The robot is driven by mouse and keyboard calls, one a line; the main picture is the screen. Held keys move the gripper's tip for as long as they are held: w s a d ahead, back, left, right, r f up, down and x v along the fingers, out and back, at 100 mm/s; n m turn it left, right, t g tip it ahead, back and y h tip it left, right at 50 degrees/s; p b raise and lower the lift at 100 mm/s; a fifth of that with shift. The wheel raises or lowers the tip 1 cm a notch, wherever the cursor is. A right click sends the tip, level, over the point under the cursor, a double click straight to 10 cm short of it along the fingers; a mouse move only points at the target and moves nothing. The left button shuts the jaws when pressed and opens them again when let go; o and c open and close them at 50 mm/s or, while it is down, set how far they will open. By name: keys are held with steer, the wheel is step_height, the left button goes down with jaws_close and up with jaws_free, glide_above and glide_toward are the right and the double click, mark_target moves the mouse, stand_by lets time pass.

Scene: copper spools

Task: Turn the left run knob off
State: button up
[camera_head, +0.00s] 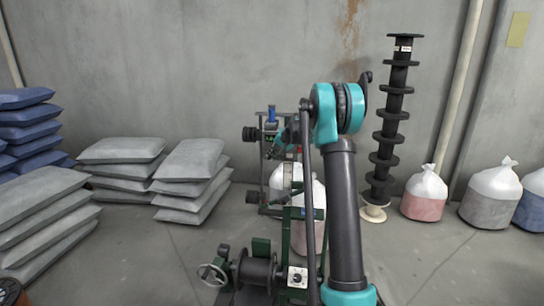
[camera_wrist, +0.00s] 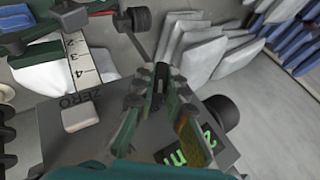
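A winding machine (camera_head: 255,268) with a dark spool and a handwheel stands low in the middle of the head view. A white plate with a small dark knob (camera_head: 297,278) is on its right side, beside my arm; I cannot tell from its shape whether it is on or off. In the wrist view my gripper (camera_wrist: 160,104) has its two fingers apart over a grey machine housing (camera_wrist: 65,145). A dark upright part (camera_wrist: 161,78) shows between and beyond the fingertips; I cannot tell whether it is the knob or whether they touch it. My gripper is not clear in the head view.
Another machine (camera_head: 272,150) stands behind. Grey sacks (camera_head: 190,180) lie left; a black spool stack (camera_head: 390,120) stands right.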

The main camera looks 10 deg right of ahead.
jaws_close()
steer(key=h, duration=0.1)
steer(key=g+h, duration=0.1)
steer(key=h, duration=0.1)
steer(key=shift+w+a+r+n, duration=0.1)
steer(key=shift+a+n, duration=0.2)
steer(key=shift+n, duration=0.1)
steer(key=g+h, duration=0.1)
steer(key=h, duration=0.2)
steer(key=shift+w+a+n+h, duration=0.1)
steer(key=shift+a+n+h, duration=0.05)
steer(key=shift+n+h, duration=0.25)
steer(key=g+h, duration=0.1)
steer(key=h, duration=0.1)
steer(key=n+g+h, duration=0.1)
steer(key=h, duration=0.2)
steer(key=shift+a+h, duration=0.15)
steer(key=shift+h, duration=0.15)
steer(key=o, duration=0.7)
jaws_free()
steer(key=shift+c, duration=0.2)
